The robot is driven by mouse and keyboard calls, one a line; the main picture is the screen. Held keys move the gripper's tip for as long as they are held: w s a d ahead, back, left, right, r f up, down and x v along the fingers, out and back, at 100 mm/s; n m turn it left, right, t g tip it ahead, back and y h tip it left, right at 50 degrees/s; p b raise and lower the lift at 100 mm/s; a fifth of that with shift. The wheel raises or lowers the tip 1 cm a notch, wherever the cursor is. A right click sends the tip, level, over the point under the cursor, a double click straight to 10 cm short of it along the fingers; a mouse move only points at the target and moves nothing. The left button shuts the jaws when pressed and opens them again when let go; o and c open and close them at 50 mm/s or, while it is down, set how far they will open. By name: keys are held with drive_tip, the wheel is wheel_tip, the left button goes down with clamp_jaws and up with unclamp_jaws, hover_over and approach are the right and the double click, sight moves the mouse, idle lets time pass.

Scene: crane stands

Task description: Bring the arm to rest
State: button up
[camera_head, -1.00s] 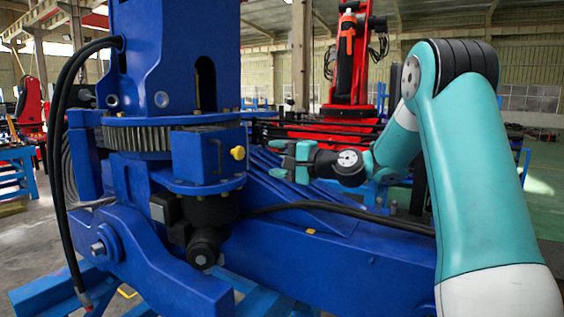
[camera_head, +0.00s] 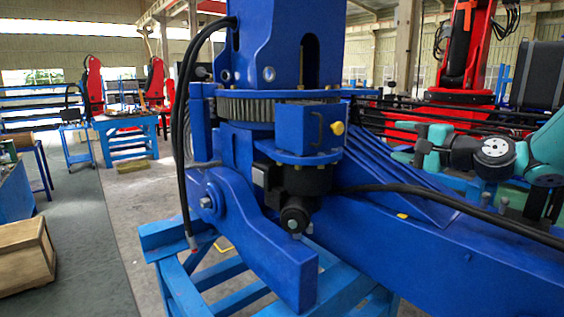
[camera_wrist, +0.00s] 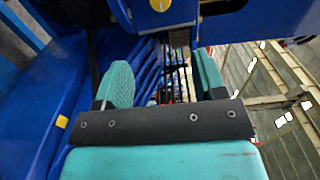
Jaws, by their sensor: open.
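My gripper (camera_head: 424,143) is at the right side of the head view, in front of the blue crane's ribbed boom part and the red machine behind. Its teal fingers are apart and nothing is between them. In the wrist view my gripper (camera_wrist: 160,88) shows its two teal fingers spread, with blue crane parts close ahead and below. The blue crane (camera_head: 400,240) fills the middle of the head view, with a toothed ring and a yellow knob. Whether any finger touches the crane I cannot tell.
The crane rests on a blue stand (camera_head: 205,285). A wooden crate (camera_head: 25,255) stands on the floor at the left. Blue workbenches (camera_head: 125,130) and red machines stand farther back. A black hose (camera_head: 460,205) runs along the crane. The floor between crate and stand is clear.

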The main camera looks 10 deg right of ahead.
drive_tip(key=s+a+f+n+g+b, duration=0.1)
drive_tip(key=s+a+f+n+g, duration=0.15)
drive_tip(key=a, duration=0.45)
drive_tip(key=s+a+f+n+g+y, duration=0.1)
drive_tip(key=s+a+f+n+g, duration=0.1)
drive_tip(key=s+a+n+g, duration=0.35)
drive_tip(key=s+a+f+n+g+b, duration=0.1)
drive_tip(key=s+a+f+n, duration=0.1)
drive_tip(key=a, duration=0.7)
drive_tip(key=s+a+f+n+g+h, duration=0.1)
drive_tip(key=s+f+n+g, duration=0.1)
drive_tip(key=s, duration=0.5)
drive_tip(key=s+a+f+n+g+h+b, duration=0.1)
drive_tip(key=s+a+f+n+g+h, duration=0.1)
drive_tip(key=s+f+n, duration=0.2)
drive_tip(key=s+a+f+n+g+h, duration=0.1)
drive_tip(key=s+f+n+g, duration=0.1)
drive_tip(key=s, duration=0.8)
drive_tip(key=shift+s+a+f+n+g+h, duration=0.2)
drive_tip(key=shift+s+f+n+g+h, duration=0.15)
drive_tip(key=shift+n+g, duration=0.45)
